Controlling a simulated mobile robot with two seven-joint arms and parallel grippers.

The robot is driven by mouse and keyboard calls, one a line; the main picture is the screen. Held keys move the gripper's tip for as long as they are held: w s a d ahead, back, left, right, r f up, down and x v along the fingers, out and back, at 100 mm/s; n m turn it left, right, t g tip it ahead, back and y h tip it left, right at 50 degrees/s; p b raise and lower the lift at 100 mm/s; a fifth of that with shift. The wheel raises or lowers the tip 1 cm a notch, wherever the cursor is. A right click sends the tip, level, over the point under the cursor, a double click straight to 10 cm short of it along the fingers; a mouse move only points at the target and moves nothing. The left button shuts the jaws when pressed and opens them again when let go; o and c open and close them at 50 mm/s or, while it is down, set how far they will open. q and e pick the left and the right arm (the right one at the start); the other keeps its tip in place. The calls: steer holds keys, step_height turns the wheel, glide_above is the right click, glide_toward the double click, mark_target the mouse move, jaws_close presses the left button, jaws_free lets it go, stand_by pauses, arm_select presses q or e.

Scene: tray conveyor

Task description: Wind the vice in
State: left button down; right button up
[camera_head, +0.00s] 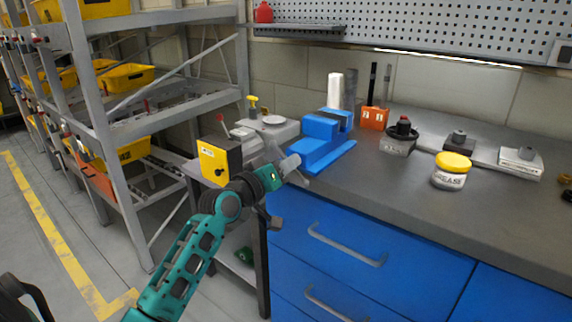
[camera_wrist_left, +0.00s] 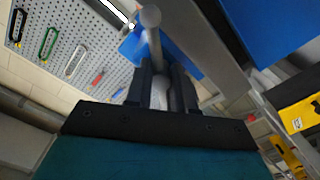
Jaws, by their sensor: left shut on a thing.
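The blue vice (camera_head: 318,138) stands on the grey workbench (camera_head: 400,200) near its left end. My left gripper (camera_head: 285,170) is at the vice's near left side, at the bench's front edge. In the left wrist view the gripper (camera_wrist_left: 163,92) is shut on the vice handle (camera_wrist_left: 152,35), a grey bar with a round knob at its end. Blue parts of the vice show behind the bar in that view. The gripper and wrist hide most of the handle in the head view. My right gripper is not in view.
A yellow-fronted box (camera_head: 218,160) is close left of my left wrist. A shelf rack (camera_head: 100,120) with yellow bins stands further left. A grease tub (camera_head: 451,170), an orange holder (camera_head: 374,118) and several grey items stand right of the vice. Blue drawers (camera_head: 340,235) are below.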

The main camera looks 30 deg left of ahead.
arm_select(q)
steer(key=m+p, duration=0.1)
steer(key=m, duration=0.3)
steer(key=shift+r+p, duration=0.15)
steer(key=shift+p, duration=0.15)
steer(key=m+p, duration=0.1)
steer(key=m, duration=0.1)
steer(key=shift+m+p, duration=0.35)
steer(key=shift+m, duration=0.05)
steer(key=shift+m+p, duration=0.5)
steer(key=shift+m, duration=0.3)
steer(key=shift+m+p, duration=0.55)
steer(key=shift+m, duration=0.65)
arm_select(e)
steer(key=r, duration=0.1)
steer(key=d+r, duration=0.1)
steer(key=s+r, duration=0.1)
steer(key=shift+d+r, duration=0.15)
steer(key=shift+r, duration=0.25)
arm_select(q)
steer(key=shift+m, duration=0.3)
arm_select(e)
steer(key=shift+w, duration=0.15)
